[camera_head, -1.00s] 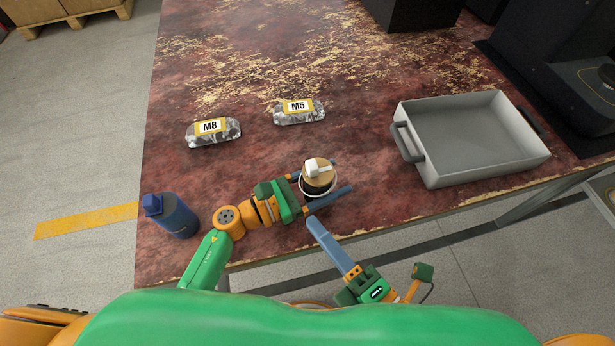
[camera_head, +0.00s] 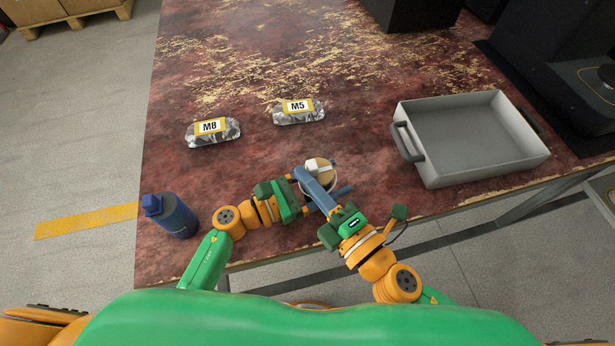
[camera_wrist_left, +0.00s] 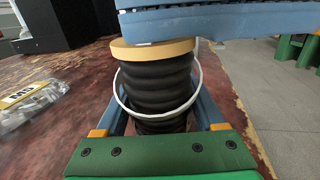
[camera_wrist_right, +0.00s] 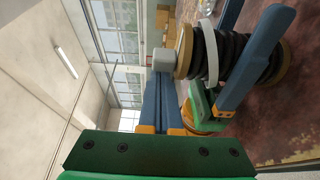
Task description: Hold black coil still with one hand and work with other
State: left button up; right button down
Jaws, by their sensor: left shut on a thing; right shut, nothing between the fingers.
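The black coil (camera_wrist_left: 158,85), a ribbed upright piece with a tan top and a loose white ring around it, stands near the table's front edge. In the head view its tan top (camera_head: 326,178) with a pale tab is partly hidden by my right gripper. My left gripper (camera_head: 338,177) is shut on the coil, one blue finger on each side. My right gripper (camera_head: 304,172) is shut with nothing between its fingers, which lie over the coil's top beside the pale tab (camera_wrist_right: 163,60). I cannot tell whether they touch it.
A grey tray (camera_head: 425,178) with handles stands at right. Bags labelled M8 (camera_head: 212,131) and M5 (camera_head: 298,111) lie behind the coil. A blue bottle (camera_head: 172,216) stands at the front left. A black machine (camera_head: 560,75) is at far right. The table's middle is clear.

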pick_arm(q)
jog(key=shift+a, duration=0.1)
pick_arm(e)
jog(key=shift+w+d, duration=0.3)
jog(key=shift+d, duration=0.5)
jog(key=shift+w+d, duration=0.3)
jog(key=shift+d, duration=0.45)
jog(key=shift+a, duration=0.1)
jog(key=s+a, duration=0.2)
jog(key=a, duration=0.1)
pick_arm(q)
jog(key=shift+f, duration=0.1)
pick_arm(e)
send_near(318, 170)
jog(key=shift+s+a+f, duration=0.2)
jog(key=shift+s+a, duration=0.4)
jog(key=shift+s+a+f, duration=0.2)
jog(key=shift+s+a, duration=0.35)
jog(key=shift+a, duration=0.05)
